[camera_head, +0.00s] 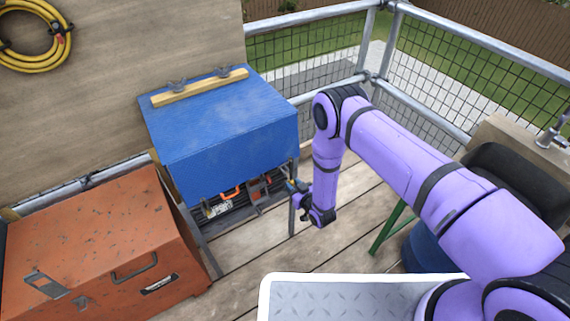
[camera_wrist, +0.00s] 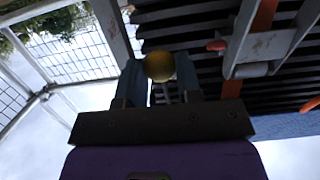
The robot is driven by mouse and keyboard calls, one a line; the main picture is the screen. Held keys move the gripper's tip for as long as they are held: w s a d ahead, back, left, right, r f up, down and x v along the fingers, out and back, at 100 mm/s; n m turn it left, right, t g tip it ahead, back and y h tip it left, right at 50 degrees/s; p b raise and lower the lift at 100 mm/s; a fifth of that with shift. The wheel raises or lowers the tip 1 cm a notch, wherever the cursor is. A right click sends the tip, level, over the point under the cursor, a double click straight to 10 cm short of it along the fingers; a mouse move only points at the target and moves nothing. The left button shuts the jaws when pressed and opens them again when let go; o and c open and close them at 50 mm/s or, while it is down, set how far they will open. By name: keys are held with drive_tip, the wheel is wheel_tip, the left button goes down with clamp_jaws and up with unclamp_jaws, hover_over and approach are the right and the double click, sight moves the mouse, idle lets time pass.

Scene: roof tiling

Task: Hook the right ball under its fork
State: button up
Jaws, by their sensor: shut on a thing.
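My gripper (camera_wrist: 160,85) shows in the wrist view with its two blue fingers closed on a yellow ball (camera_wrist: 160,66). A thin pale stem or cord shows just below the ball, between the fingers. In the head view my gripper (camera_head: 294,187) is at the right front corner of the blue-covered box, by a grey leg; the ball cannot be made out there. A grey metal bracket (camera_wrist: 262,48) with an orange strip and a red tip stands right of the ball in the wrist view, apart from it. I cannot tell which part is the fork.
The blue-covered box (camera_head: 225,135) carries a wooden batten (camera_head: 200,87). Orange loops (camera_head: 231,193) and dark slats show under its front edge. An orange chest (camera_head: 100,245) stands left. A mesh railing (camera_head: 320,55) runs behind. Bare deck boards (camera_head: 260,252) lie in front.

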drive_tip(key=shift+f, duration=0.45)
drive_tip(key=shift+d, duration=0.1)
drive_tip(key=shift+r+x, duration=0.2)
drive_tip(key=shift+x, duration=1)
drive_tip(key=shift+r+x, duration=0.15)
drive_tip(key=shift+x, duration=1)
drive_tip(key=shift+w, duration=0.1)
drive_tip(key=shift+w+a+r, duration=0.15)
drive_tip(key=shift+a+r, duration=0.05)
drive_tip(key=shift+r, duration=0.65)
